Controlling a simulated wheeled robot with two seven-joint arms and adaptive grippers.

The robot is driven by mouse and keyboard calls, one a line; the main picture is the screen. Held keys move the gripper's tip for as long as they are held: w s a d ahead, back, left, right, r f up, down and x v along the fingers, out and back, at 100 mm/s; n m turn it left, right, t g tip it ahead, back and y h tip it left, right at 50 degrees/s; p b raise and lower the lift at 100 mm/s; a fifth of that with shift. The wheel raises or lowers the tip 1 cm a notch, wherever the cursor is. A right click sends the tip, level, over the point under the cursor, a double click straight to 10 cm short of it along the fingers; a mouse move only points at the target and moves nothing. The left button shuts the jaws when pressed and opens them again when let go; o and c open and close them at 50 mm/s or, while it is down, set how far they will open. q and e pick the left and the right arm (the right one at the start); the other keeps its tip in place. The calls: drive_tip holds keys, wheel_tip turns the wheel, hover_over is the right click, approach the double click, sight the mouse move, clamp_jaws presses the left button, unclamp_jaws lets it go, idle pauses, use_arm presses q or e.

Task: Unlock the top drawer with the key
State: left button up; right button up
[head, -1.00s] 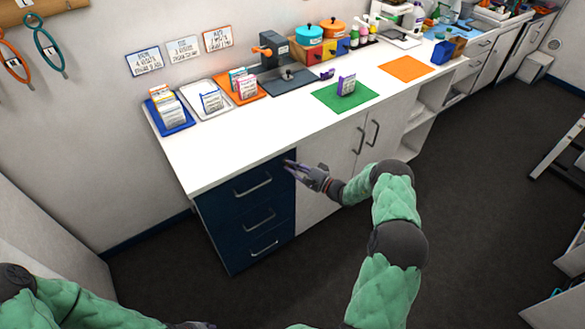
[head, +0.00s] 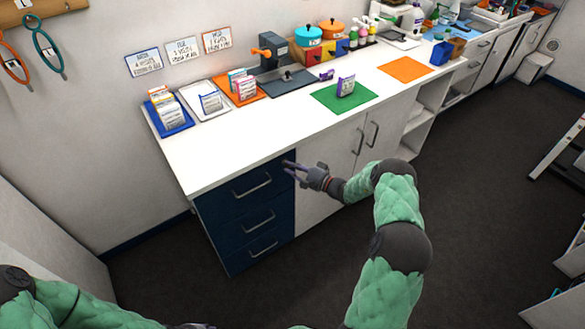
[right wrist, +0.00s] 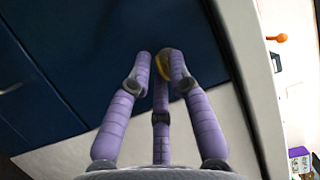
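The navy top drawer (head: 225,191) is closed at the upper part of the drawer unit. A small brownish fitting (head: 287,163) shows near its upper right corner. My right gripper (head: 295,173) is at that corner, its purple fingers pointing at the drawer front. In the right wrist view, the fingertips (right wrist: 160,64) come close together. A small brass-coloured piece (right wrist: 164,62), perhaps the key or lock, shows between them, against the right fingertip. Fingers hide most of it, and I cannot tell whether it is gripped. My left gripper is not clearly in view.
Two more navy drawers (head: 240,225) lie below. A white counter (head: 225,150) above carries card trays, a green mat (head: 325,100) and an orange mat (head: 406,69). A white cupboard door (head: 325,206) is to the right. The dark floor (head: 470,200) is clear.

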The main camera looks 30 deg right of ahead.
drive_tip(key=shift+o, duration=1)
drive_tip(key=shift+s, duration=0.1)
drive_tip(key=v, duration=1.2)
